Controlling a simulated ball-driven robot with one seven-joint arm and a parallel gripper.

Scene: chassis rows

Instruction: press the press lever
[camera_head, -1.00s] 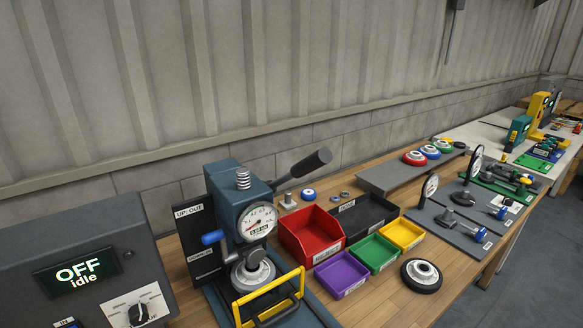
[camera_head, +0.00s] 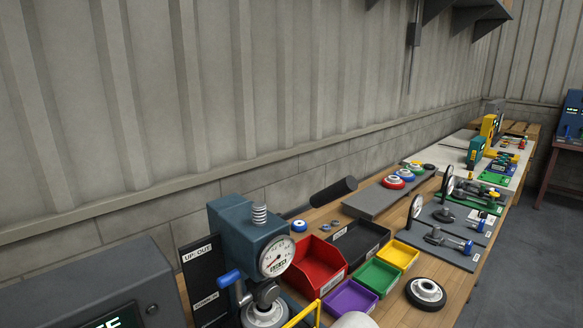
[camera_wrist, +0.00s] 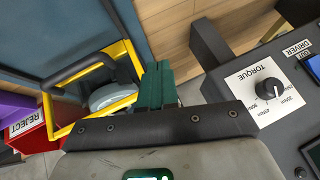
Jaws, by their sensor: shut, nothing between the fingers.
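The press (camera_head: 232,232) is a blue-grey column with a dial gauge (camera_head: 276,257) at the lower middle of the head view. Its lever ends in a thick black grip (camera_head: 334,191) that points up and right; the rest of the lever is hidden behind the press head. A blue-knobbed handle (camera_head: 229,278) sits on the press's left side. In the wrist view my gripper (camera_wrist: 161,68) is shut and empty, its dark green fingers beside the yellow guard frame (camera_wrist: 130,68) with its black handle. A grey round part (camera_wrist: 113,97) shows inside the frame. The lever is not in the wrist view.
A control box (camera_head: 95,300) stands left of the press; its torque dial (camera_wrist: 268,88) shows in the wrist view. Red (camera_head: 318,268), black, purple, green and yellow bins stand right of the press, with a black wheel (camera_head: 426,292) near the bench edge.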

